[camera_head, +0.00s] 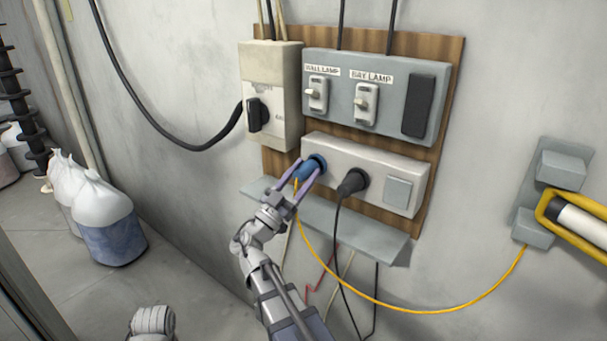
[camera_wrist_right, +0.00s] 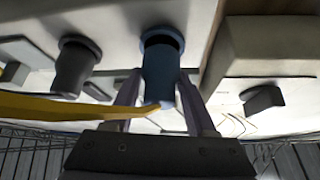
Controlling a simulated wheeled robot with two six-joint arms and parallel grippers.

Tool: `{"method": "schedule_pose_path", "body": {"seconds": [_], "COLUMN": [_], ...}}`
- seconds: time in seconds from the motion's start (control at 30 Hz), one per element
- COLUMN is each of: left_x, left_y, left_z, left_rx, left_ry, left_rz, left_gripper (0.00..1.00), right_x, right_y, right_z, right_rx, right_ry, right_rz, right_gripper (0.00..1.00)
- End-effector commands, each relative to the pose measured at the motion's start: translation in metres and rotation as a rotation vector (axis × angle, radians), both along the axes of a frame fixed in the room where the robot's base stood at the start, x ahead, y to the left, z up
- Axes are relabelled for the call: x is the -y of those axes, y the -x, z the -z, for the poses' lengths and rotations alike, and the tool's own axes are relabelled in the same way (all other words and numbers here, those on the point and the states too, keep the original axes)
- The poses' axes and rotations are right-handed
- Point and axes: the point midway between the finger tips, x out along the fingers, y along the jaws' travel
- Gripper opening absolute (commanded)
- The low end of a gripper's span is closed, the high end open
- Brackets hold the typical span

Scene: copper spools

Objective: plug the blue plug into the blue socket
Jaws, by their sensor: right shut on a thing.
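The blue plug (camera_head: 305,173) is at the blue socket (camera_head: 319,160), at the left end of the pale socket box. My right gripper (camera_head: 303,172) is shut on the plug, with one finger on each side. In the right wrist view, the plug (camera_wrist_right: 159,76) points straight at the blue socket rim (camera_wrist_right: 163,35). A dark part of the socket's opening shows above the plug. The plug's front end is at the socket mouth, and I cannot tell how deep it sits. A yellow cord leaves the plug's back. My left gripper is not in view.
A black plug (camera_head: 352,182) sits in the socket box (camera_head: 382,165) to the right. A grey shelf (camera_head: 335,222) juts out below. A switch box (camera_head: 270,85) and lamp switch panel (camera_head: 385,75) are above. The yellow cord (camera_head: 400,310) hangs towards a yellow lamp (camera_head: 555,212).

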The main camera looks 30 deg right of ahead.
Motion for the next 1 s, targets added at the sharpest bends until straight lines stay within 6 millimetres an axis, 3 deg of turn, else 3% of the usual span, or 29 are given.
{"method": "schedule_pose_path", "body": {"seconds": [1.0], "left_x": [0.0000], "left_y": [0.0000], "left_z": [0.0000], "left_rx": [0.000], "left_ry": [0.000], "left_rz": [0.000], "left_gripper": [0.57], "right_x": [0.0064], "right_y": [-0.0030], "right_z": [-0.0001], "right_rx": [0.000], "right_ry": [0.000], "right_rz": [0.000], "right_gripper": [0.07]}}
